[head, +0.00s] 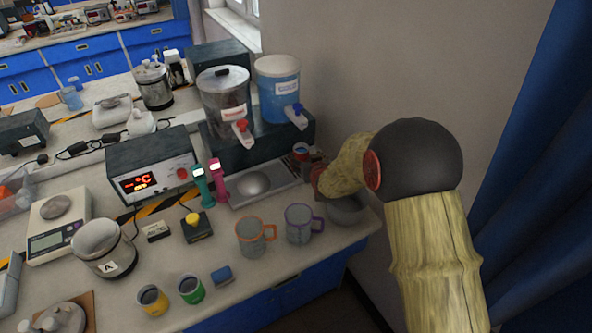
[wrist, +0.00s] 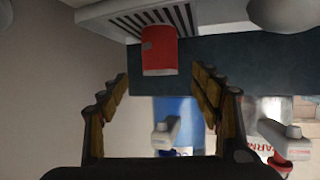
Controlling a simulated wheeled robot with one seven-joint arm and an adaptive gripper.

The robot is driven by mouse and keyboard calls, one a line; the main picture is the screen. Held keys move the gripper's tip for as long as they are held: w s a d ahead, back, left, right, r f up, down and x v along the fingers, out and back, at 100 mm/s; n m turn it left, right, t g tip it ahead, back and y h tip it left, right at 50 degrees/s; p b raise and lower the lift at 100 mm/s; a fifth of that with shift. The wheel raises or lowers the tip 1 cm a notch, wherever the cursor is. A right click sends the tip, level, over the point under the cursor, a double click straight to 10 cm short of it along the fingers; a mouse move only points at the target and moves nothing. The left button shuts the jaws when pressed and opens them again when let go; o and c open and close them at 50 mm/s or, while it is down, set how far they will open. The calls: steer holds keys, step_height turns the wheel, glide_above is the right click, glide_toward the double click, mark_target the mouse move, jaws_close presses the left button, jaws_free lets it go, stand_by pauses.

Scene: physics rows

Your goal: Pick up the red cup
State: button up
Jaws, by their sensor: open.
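The red cup (wrist: 159,52) stands upside down in the wrist view, straight ahead of my gripper (wrist: 162,82) and centred between its fingers. The fingers are spread wide and nothing is between their tips; the cup looks a little beyond them. In the head view the small red cup (head: 300,150) shows at the right end of the drip tray, close to my gripper (head: 308,168). My arm and gripper partly hide that spot, so the exact gap cannot be told.
A clear dispenser (head: 224,100) and a blue dispenser (head: 278,92) stand behind on a dark base. An orange-handled mug (head: 251,238), a purple-handled mug (head: 298,224) and a grey bowl (head: 346,210) stand near the front edge. The wall is close on the right.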

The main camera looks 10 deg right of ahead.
mark_target(303, 158)
steer(key=shift+w+a+f, duration=0.15)
steer(key=shift+f, duration=0.4)
steer(key=shift+w+a+f, duration=0.1)
steer(key=shift+f, duration=0.4)
steer(key=b+x, duration=0.3)
steer(key=x, duration=0.4)
steer(key=shift+s+d+f, duration=0.1)
steer(key=shift+d, duration=0.1)
steer(key=shift+w, duration=0.4)
steer(key=shift+c, duration=0.4)
steer(key=c, duration=1.3)
steer(key=shift+c, duration=0.5)
steer(key=shift+r, duration=0.2)
